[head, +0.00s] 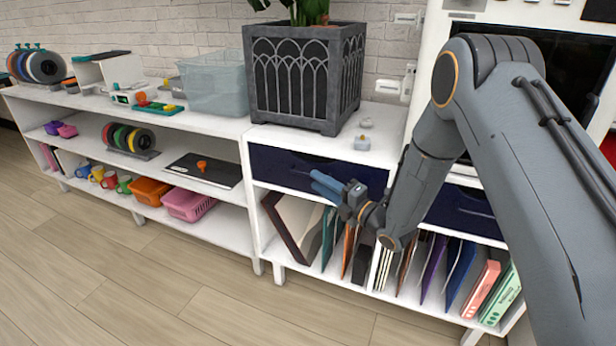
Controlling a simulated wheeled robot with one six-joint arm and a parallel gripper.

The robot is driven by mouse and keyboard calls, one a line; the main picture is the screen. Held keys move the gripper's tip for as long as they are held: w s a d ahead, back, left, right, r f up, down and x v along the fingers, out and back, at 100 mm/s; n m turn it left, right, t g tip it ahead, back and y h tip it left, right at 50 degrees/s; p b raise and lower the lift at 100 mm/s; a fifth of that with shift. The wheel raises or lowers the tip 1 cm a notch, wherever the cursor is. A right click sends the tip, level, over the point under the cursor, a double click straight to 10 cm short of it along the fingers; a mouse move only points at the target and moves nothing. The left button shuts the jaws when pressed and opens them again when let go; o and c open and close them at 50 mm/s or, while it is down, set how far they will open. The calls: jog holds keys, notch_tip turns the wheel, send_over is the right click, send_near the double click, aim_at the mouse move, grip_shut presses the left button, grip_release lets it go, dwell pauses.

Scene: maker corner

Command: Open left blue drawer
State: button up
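The left blue drawer (278,165) is a dark navy front in the white shelf unit, below the top with the planter. It looks shut, flush with the unit. My gripper (322,184), with blue fingers, is in front of the lower right part of this drawer and points left. Whether it touches the drawer I cannot tell. The fingers lie close together in this view, and any gap is too small to judge. I see nothing held. My arm comes from the right and covers part of the unit. A second navy drawer (465,211) is to the right, partly behind my arm.
A dark planter (290,80) stands on the unit above the left drawer, with small grey objects (362,142) beside it. Folders and books (435,265) fill the shelf below the drawers. A low white shelf (215,128) extends left. The wooden floor (150,290) in front is clear.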

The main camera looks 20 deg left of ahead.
aim_at(307, 175)
jog(key=x, duration=0.5)
jog(key=shift+w+a, duration=0.15)
jog(key=shift+a, duration=0.15)
jog(key=shift+c, duration=0.6)
grip_shut()
dwell(0.6)
